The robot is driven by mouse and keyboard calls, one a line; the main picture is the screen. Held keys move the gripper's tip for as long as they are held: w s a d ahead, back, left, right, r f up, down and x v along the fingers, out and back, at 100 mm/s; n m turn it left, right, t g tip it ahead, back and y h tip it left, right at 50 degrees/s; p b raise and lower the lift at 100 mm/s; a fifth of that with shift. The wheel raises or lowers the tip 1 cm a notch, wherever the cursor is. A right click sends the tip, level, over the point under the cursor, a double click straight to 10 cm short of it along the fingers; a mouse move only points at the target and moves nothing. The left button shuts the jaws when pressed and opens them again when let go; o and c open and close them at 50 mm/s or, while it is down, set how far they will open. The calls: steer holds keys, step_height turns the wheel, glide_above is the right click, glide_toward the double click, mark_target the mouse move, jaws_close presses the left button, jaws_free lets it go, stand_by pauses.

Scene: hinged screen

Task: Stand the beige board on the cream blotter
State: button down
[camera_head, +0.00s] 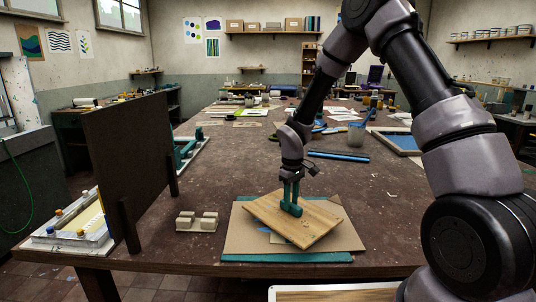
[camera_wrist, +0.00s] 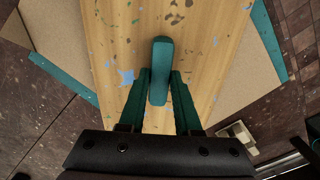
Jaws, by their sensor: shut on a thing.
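A light wooden board with paint specks (camera_head: 270,213), the likely beige board, lies roughly flat and turned at an angle over a tan sheet (camera_head: 240,238). In the wrist view the board (camera_wrist: 205,50) fills the middle. An upright teal handle (camera_wrist: 160,62) stands on it. My gripper (camera_head: 291,205) is shut on this handle from above, with a teal finger on each side. I cannot tell whether the board touches the sheet. A small blue and yellowish patch shows under its near edge. I cannot tell which surface is the cream blotter; the tan sheet is one candidate.
A teal mat (camera_head: 290,257) lies under the tan sheet. A small cream slotted block (camera_head: 197,222) sits left of it. A tall dark screen (camera_head: 130,165) stands at the left, with a white-framed tray (camera_head: 62,238) partly behind it. A blue bar (camera_head: 338,156) lies farther back.

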steer(key=shift+r, duration=0.1)
steer(key=shift+r, duration=0.9)
steer(key=shift+c, duration=1)
jaws_free()
step_height(320, 180, up, 8)
